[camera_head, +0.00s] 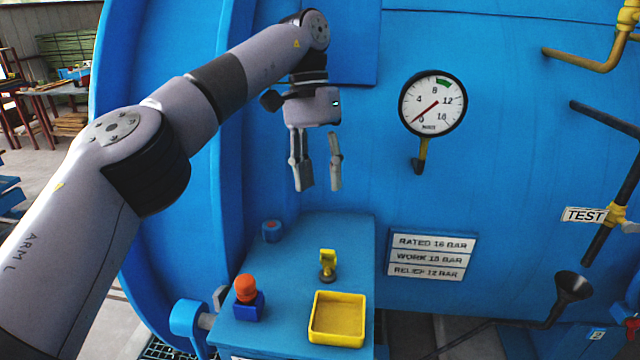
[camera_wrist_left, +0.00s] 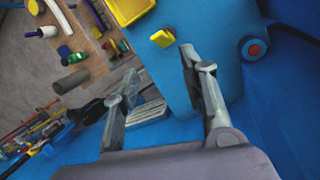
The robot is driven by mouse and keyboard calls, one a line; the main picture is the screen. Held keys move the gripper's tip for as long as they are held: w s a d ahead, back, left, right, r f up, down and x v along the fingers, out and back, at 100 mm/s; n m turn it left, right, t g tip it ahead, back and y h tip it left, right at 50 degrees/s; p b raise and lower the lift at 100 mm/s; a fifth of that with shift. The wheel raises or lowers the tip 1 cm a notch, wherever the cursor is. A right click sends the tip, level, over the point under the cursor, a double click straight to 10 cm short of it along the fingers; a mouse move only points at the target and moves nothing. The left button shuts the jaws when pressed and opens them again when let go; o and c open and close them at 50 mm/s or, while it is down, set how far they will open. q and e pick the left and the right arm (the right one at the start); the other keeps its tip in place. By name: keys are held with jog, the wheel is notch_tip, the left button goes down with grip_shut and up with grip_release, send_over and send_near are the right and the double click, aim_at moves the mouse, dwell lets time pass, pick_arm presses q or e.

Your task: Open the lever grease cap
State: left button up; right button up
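A small fitting with a yellow flap on a dark round base, which looks like the lever grease cap (camera_head: 328,262), stands on the blue ledge (camera_head: 300,235) behind a yellow tray. Its yellow top also shows in the left wrist view (camera_wrist_left: 162,38), just beyond the fingertips. Whether the flap is up or down is hard to tell. My left gripper (camera_head: 319,187) is open and empty, fingers pointing down, above the ledge and apart from the cap. Its spread fingers also show in the left wrist view (camera_wrist_left: 159,65). My right gripper is not in view.
The yellow tray (camera_head: 337,319) sits at the ledge's front. The blue vessel wall carries a pressure gauge (camera_head: 433,103) and a rating plate (camera_head: 431,256).

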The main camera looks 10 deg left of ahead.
pick_arm(q)
jog(key=shift+s+f+n+b, duration=0.4)
jog(key=shift+f+n+b, duration=0.15)
jog(key=shift+n, duration=0.25)
jog(key=shift+c, duration=1.1)
jog(key=n+t+h+b, duration=0.3)
jog(key=n+t+b, duration=0.45)
jog(key=n, duration=1.15)
send_near(327, 251)
jog(key=shift+t, duration=0.75)
jog(key=p+x, duration=0.4)
jog(key=x, duration=0.1)
jog(key=s+p+x, duration=0.1)
jog(key=p+x, duration=0.1)
jog(key=shift+d+f, duration=0.25)
jog(key=shift+f, duration=0.2)
jog(key=shift+x, duration=0.75)
jog(key=shift+a, duration=0.1)
jog(key=shift+c, duration=0.3)
grip_shut()
jog(key=shift+r, duration=0.1)
